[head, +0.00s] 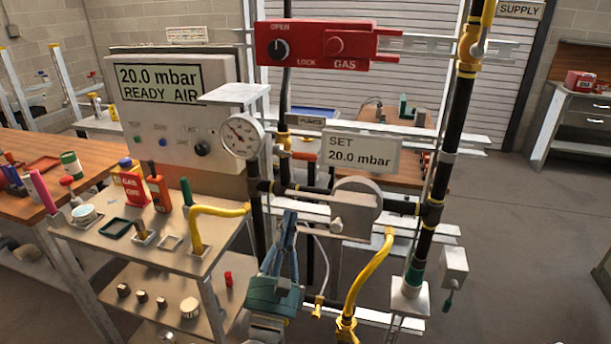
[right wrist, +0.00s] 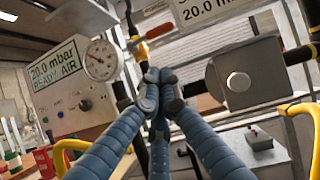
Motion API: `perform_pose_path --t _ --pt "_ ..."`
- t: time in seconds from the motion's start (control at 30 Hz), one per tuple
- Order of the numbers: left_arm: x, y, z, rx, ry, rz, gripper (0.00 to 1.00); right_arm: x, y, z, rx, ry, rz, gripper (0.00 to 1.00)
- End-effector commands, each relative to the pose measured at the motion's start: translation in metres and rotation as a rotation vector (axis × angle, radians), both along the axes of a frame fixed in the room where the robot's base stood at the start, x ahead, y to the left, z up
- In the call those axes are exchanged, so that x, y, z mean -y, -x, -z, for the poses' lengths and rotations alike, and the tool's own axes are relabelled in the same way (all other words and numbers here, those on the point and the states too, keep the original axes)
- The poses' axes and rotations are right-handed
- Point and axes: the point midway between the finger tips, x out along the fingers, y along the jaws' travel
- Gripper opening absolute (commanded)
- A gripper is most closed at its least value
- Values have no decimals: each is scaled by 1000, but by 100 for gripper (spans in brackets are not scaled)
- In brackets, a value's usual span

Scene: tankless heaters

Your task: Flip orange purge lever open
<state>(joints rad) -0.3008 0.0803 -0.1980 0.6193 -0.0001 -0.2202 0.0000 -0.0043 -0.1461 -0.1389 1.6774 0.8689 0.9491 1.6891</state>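My right gripper (head: 288,216) reaches up from below, in front of the pipework, with blue fingers and a teal body. In the right wrist view its fingertips (right wrist: 158,84) come together with nothing visible between them. They look apart from the lever. My left gripper is not in view.
A round gauge (head: 241,136) is left of the valve and a grey regulator (head: 357,208) is right of it. Black pipes and yellow hoses (head: 368,280) crowd around my right gripper. A shelf cart (head: 150,255) with small items stands at left. Floor at right is clear.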

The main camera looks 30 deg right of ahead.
Motion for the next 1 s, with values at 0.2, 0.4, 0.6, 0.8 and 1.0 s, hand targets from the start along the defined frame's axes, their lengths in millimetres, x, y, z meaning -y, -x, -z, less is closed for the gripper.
perform_pose_path --t 0.2,0.4,0.6,0.8,1.0 --pt "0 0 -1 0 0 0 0 11 11 -15 88 -74 7 0" --pt "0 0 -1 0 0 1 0 11 10 -14 85 -71 7 0" --pt "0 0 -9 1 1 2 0 19 2 -24 84 -67 6 0" --pt "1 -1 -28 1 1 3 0 42 -18 -44 84 -67 6 0" --pt "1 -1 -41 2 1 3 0 64 -37 -59 82 -66 6 0"
